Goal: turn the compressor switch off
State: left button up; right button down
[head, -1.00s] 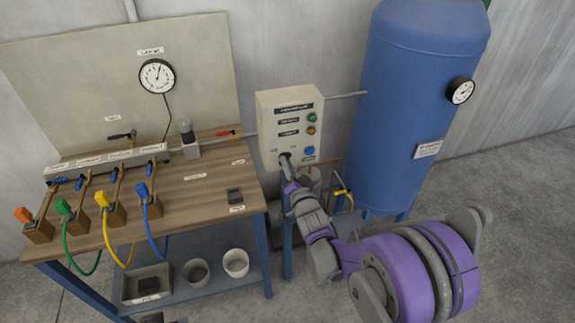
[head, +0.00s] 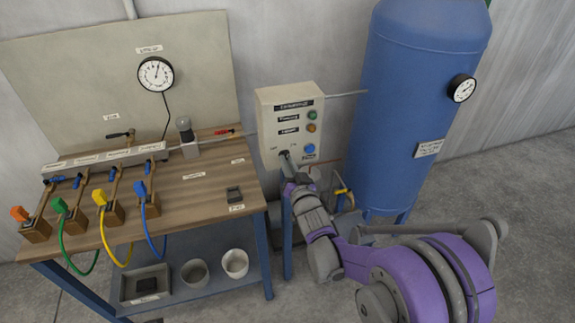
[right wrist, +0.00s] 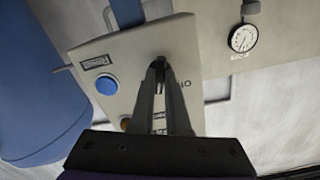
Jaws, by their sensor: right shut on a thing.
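The compressor control box (head: 290,105) is a cream panel on a blue post, left of the tank in the head view. Its switch (right wrist: 158,64) is a small dark knob low on the panel, mostly hidden by my fingers. My right gripper (head: 285,156) reaches it from below and in front. In the right wrist view the two fingers (right wrist: 161,72) are shut on the knob, their tips close to the panel. Small marks sit either side of the switch; I cannot read the knob's position. My left gripper is not in view.
A blue tank (head: 410,100) with a gauge (head: 461,88) stands right of the box. A blue button (head: 309,149) is close beside the switch. The workbench (head: 190,195) with hoses and valves fills the left. Bare floor lies at the lower right.

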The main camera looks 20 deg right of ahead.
jog(key=n+b, duration=0.1)
jog(key=n, duration=1.1)
jog(key=shift+d+n, duration=0.1)
jog(key=shift+n, duration=0.3)
dwell(0.3)
jog(key=c, duration=0.9)
grip_release()
jog(key=s+b, duration=0.1)
jog(key=s, duration=0.9)
jog(key=shift+s+d, duration=0.2)
jog(key=shift+s, duration=0.2)
